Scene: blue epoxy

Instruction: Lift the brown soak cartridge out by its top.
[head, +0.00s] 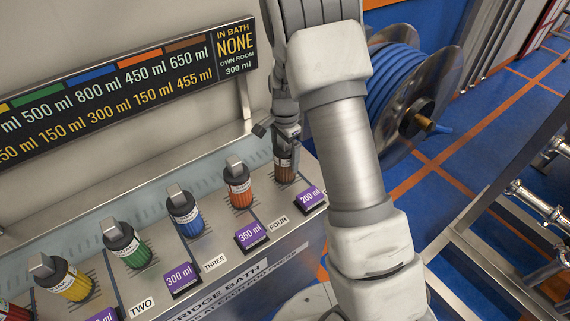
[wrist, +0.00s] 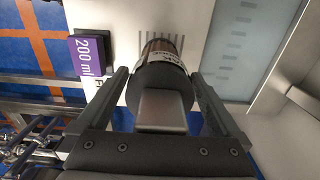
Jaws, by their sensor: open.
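The brown soak cartridge (head: 284,170) stands in the bath top at the right end of the row, partly hidden by my gripper (head: 285,135) in the head view. In the wrist view the cartridge (wrist: 166,48) shows its brown body, a white label, a dark collar and a grey block top (wrist: 162,108). My gripper (wrist: 163,95) is open, with one finger on each side of the cartridge's top. A gap shows between the fingers and the collar, so the top is not gripped.
Orange (head: 238,184), blue (head: 184,212), green (head: 126,243) and yellow (head: 61,278) cartridges stand in a row to the left. A purple 200 ml tag (head: 311,196) sits in front of the brown one. A sign (head: 130,75) hangs behind; a hose reel (head: 405,90) stands right.

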